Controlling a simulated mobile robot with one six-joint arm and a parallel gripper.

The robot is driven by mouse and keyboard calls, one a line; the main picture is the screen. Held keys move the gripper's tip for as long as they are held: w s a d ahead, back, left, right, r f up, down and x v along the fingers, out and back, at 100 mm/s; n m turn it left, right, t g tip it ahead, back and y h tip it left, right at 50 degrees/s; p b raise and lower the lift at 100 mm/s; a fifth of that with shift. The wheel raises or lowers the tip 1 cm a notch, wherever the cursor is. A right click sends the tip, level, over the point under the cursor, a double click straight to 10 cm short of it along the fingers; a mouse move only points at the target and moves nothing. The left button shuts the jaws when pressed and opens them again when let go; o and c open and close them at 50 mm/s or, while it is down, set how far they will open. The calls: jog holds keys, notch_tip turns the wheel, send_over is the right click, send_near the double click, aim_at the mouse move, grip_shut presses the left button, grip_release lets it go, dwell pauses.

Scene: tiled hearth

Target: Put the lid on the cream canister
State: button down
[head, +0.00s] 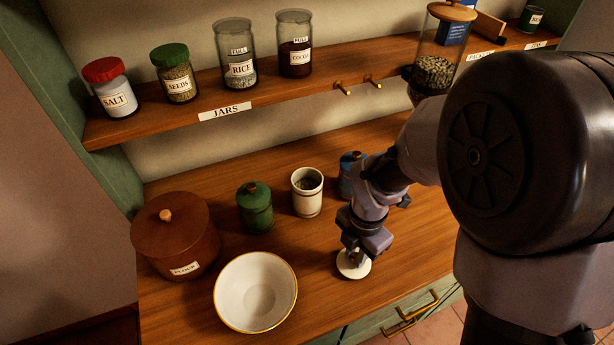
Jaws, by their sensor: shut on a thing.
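The cream canister (307,194) stands upright and open on the wooden counter, with its dark inside showing from above. My gripper (356,254) is to the right of the canister and nearer the front of the counter. It points down and is shut on a pale, round lid (353,266). The fingertips are mostly hidden, and the grip is at the middle of the lid's top. The lid looks level and low over the counter; I cannot tell whether it touches the wood.
A green lidded canister (255,207) stands left of the cream one, and a blue canister (349,174) stands right, partly behind my arm. A white bowl (255,292) and brown flour crock (176,236) are at front left. A jar shelf (270,95) runs above.

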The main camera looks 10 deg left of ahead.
jog(key=shift+r+p, duration=2.9)
jog(key=shift+r, duration=0.4)
jog(key=shift+f, duration=0.1)
